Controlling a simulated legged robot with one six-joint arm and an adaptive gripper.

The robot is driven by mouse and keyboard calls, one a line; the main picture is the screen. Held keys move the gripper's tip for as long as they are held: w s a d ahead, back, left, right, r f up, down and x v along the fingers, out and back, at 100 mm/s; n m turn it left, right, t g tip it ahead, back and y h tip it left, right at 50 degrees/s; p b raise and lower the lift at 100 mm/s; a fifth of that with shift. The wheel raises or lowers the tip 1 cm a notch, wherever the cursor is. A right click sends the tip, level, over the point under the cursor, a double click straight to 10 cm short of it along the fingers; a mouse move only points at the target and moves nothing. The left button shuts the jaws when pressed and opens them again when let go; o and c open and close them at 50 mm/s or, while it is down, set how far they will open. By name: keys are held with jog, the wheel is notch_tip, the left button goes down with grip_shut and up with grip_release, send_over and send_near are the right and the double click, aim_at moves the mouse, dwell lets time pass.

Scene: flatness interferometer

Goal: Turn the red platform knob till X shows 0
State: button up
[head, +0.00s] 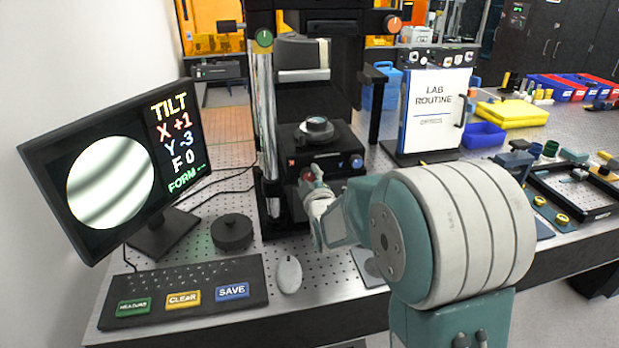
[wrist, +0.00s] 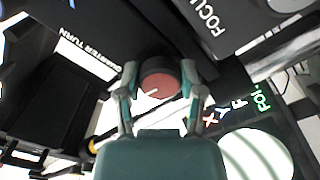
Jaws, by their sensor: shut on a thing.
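The red platform knob (wrist: 160,86) sits between the two fingers of my gripper (wrist: 161,88) in the wrist view, with a white pointer line on its face. My gripper is shut on the knob, one finger on each side. In the head view the red knob (head: 307,174) shows at the tip of my gripper (head: 313,182), partly hidden by it, on the front of the black platform. The monitor (head: 120,160) at the left reads TILT, X +1, Y -3, F 0 and FORM, beside a round picture of slanted fringes.
A blue knob (head: 357,162) is on the platform's right front. A green knob (head: 264,38) and an orange knob (head: 393,24) sit higher on the instrument. Keyboard (head: 180,290), mouse (head: 289,274) and a black round puck (head: 231,231) lie in front. A LAB ROUTINE board (head: 434,110) stands right.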

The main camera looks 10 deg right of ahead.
jog(key=shift+a+n, duration=0.1)
jog(key=shift+n, duration=0.4)
jog(key=o, duration=1.2)
jog(key=shift+w+a, duration=0.1)
jog(key=shift+a, duration=0.05)
jog(key=shift+s, duration=0.4)
jog(key=s, duration=1.1)
jog(key=shift+s, duration=0.1)
jog(key=shift+f, duration=0.1)
